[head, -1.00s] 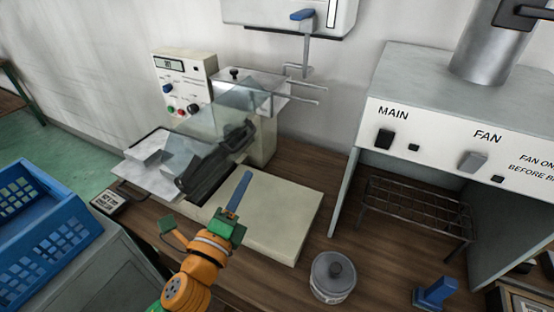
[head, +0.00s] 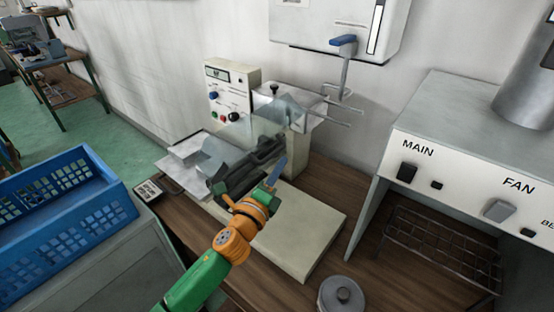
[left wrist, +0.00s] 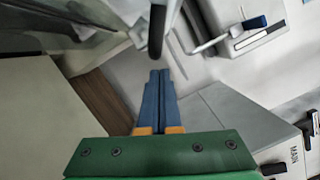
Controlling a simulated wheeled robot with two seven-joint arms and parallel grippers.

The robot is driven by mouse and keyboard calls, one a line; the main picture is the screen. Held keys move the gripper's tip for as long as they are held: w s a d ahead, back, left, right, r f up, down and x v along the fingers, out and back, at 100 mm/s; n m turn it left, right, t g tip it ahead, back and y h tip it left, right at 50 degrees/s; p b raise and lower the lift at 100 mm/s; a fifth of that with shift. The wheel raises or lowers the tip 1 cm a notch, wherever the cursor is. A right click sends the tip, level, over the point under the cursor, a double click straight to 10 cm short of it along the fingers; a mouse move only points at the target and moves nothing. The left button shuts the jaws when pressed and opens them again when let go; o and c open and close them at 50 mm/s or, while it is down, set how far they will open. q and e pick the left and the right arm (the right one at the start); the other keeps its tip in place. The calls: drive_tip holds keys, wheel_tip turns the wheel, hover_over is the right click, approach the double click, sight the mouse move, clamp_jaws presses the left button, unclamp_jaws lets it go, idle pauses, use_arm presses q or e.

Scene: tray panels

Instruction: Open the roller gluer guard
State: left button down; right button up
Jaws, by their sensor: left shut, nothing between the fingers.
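The roller gluer (head: 318,225) is a cream machine on the wooden bench, with a control box at its back. Its clear guard (head: 243,130) slants over the dark rollers (head: 240,172) and appears lowered. My left gripper (head: 280,166) is shut and empty, its blue fingers beside the guard's right side, above the cream base. In the left wrist view the fingers (left wrist: 158,74) point towards a dark rounded bar (left wrist: 156,32) close to their tips. I cannot tell whether they touch it. My forearm hides part of the base. My right gripper is not in view.
The control box (head: 232,92) has buttons. A blue crate (head: 65,215) stands at the left. A lidded pot (head: 341,296) is on the bench in front. A hood (head: 440,130) with switches stands at the right. A blue-handled lever (head: 343,42) projects from the wall unit.

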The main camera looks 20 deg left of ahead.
sight(270, 154)
use_arm(q)
drive_tip(key=shift+a+r, duration=0.2)
drive_tip(key=shift+a, duration=0.2)
drive_tip(key=a+r+p, duration=0.1)
drive_tip(key=r+p, duration=0.1)
drive_tip(key=shift+w+a+r+p, duration=0.3)
drive_tip(key=shift+w+a+p, duration=0.05)
drive_tip(key=shift+p, duration=0.05)
drive_tip(key=shift+f, duration=0.1)
